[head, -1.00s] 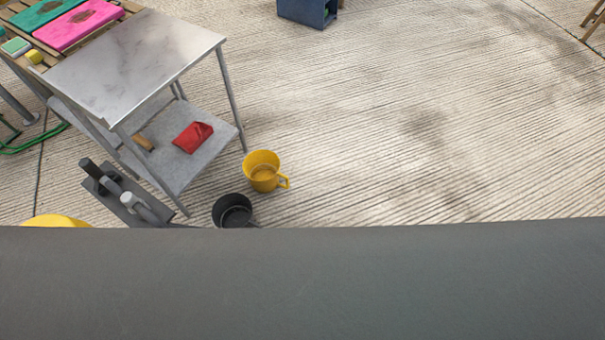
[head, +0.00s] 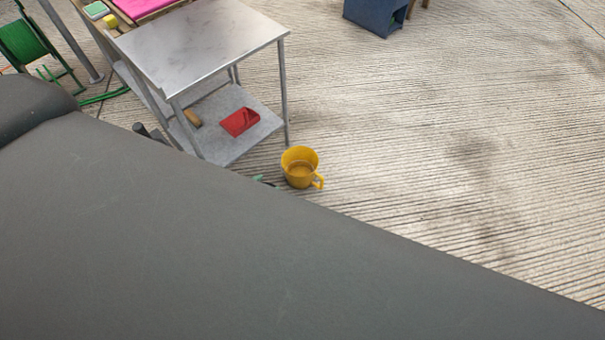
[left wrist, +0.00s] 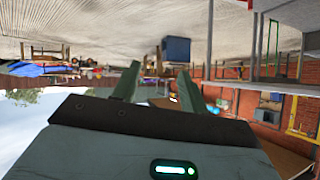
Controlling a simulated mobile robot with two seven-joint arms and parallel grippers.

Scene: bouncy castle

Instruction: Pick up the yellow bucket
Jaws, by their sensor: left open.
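The yellow bucket (head: 291,177) stands upright on the ribbed concrete floor beside the metal table's front right leg, its handle to the right. My own grey arm fills the lower left of the head view. Just left of the bucket, a small dark green tip shows past the arm's edge; it may be part of my left gripper. In the left wrist view, which is upside down, my left gripper (left wrist: 155,84) has its two green fingers spread, with nothing between them. I cannot make out the bucket there. My right gripper is not in view.
A metal table (head: 205,45) with a lower shelf stands left of the bucket. A red scoop (head: 240,122) and a wooden-looking piece (head: 192,117) lie on that shelf. A blue box (head: 375,15) stands at the back. The floor right of the bucket is clear.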

